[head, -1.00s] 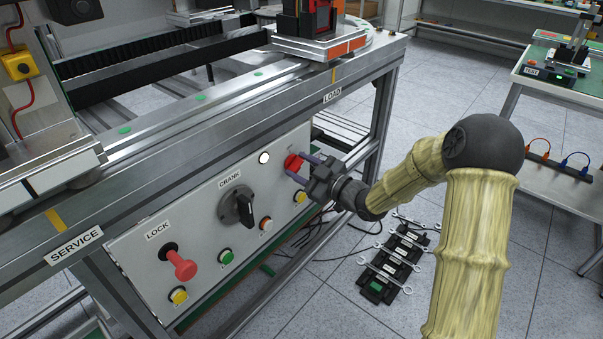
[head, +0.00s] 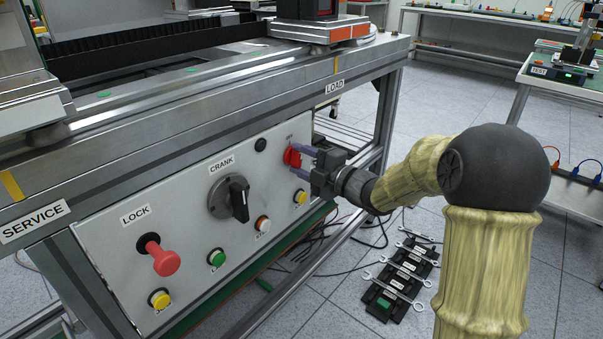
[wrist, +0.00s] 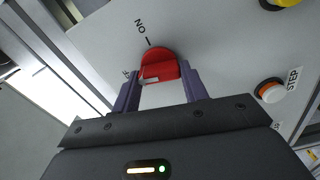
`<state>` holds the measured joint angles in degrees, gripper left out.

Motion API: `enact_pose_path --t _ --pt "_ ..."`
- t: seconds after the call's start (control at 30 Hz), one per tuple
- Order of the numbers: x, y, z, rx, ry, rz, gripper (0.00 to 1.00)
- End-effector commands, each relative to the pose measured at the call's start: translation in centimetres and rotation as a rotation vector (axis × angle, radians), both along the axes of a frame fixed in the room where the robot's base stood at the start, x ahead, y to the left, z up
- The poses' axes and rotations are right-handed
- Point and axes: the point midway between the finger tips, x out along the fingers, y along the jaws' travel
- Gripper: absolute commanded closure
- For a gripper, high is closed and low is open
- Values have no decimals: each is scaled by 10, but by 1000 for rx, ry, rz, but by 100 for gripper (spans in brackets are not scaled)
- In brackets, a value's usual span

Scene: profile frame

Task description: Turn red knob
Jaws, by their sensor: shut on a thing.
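The red knob (head: 291,156) is at the upper right of the grey control panel in the head view. It also shows in the wrist view (wrist: 158,62), with an ON label above it and a partly hidden label, seemingly OFF, at its left. A white mark on the knob's left side lies towards that second label. My gripper (head: 300,161) reaches in from the right. Its two purple fingers, also seen in the wrist view (wrist: 160,75), are shut on the knob's raised grip, one at each side. The fingers hide part of the knob in the head view.
The panel also carries a black crank switch (head: 239,198), a red lock knob (head: 165,261), a dark round lamp (head: 260,145) and several push buttons. The metal bench edge (head: 215,105) overhangs the panel. Tools (head: 400,280) lie on the floor below my arm.

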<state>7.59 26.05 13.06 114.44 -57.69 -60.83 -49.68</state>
Motion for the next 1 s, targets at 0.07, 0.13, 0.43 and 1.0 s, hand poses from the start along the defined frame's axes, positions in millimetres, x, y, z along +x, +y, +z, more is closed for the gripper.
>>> enact_pose_path --t 0.07,0.13,0.43,1.0 --pt "0 0 -6 -36 -43 -2 79" --pt "0 0 -6 -62 -76 -1 79" --pt "0 -1 -4 -125 -154 0 79" --pt "0 -1 -3 -133 -162 0 35"
